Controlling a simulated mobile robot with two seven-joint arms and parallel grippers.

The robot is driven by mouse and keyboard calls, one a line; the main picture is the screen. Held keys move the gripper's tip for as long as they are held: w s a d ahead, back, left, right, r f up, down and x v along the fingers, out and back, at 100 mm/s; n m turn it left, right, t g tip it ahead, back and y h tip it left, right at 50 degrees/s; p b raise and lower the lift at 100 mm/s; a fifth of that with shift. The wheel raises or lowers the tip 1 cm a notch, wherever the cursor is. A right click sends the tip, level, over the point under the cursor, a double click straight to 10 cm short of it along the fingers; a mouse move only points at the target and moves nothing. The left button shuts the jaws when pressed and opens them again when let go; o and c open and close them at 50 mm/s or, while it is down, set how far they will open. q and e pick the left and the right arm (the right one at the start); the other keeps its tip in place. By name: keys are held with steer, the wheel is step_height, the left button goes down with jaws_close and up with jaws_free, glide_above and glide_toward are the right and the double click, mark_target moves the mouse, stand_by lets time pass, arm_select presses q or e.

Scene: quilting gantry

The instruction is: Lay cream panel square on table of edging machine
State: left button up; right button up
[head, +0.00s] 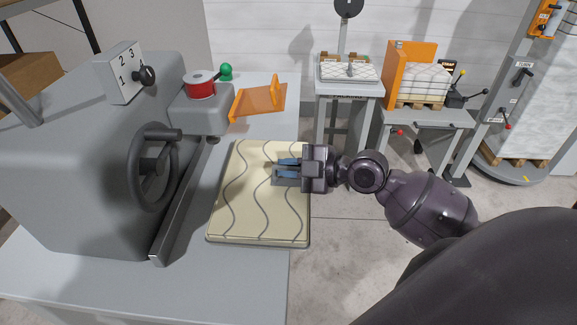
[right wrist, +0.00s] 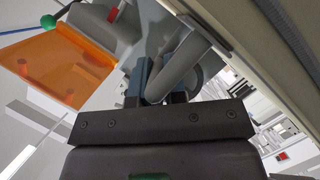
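The cream panel (head: 240,205), with dark wavy lines, lies flat over the grey table (head: 225,285) of the edging machine (head: 90,185). Its right edge reaches a little past the table's right edge. A gap shows between its left edge and the metal rail (head: 180,215). My right gripper (head: 285,170) comes in from the right over the panel's upper right part. In the right wrist view its blue fingers (right wrist: 160,90) are on either side of a curved grey handle (right wrist: 187,62), close against it. The panel's edge (right wrist: 250,45) runs beside them. My left gripper is not in view.
The red spool (head: 201,88), green knob (head: 226,71) and orange guard (head: 258,100) stand beyond the panel. A black handwheel (head: 153,167) juts out at left. Stands with padded stacks (head: 349,70) are behind. Floor (head: 345,235) is open right of the table.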

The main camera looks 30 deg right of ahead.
steer(key=o, duration=0.5)
steer(key=shift+c, duration=0.2)
steer(key=shift+o, duration=0.3)
steer(key=shift+s+d, duration=0.4)
steer(key=shift+s, duration=0.1)
steer(key=b+v, duration=0.2)
steer(key=v, duration=0.7)
steer(key=shift+s+r, duration=0.15)
steer(key=shift+r, duration=0.1)
steer(key=shift+d, duration=0.1)
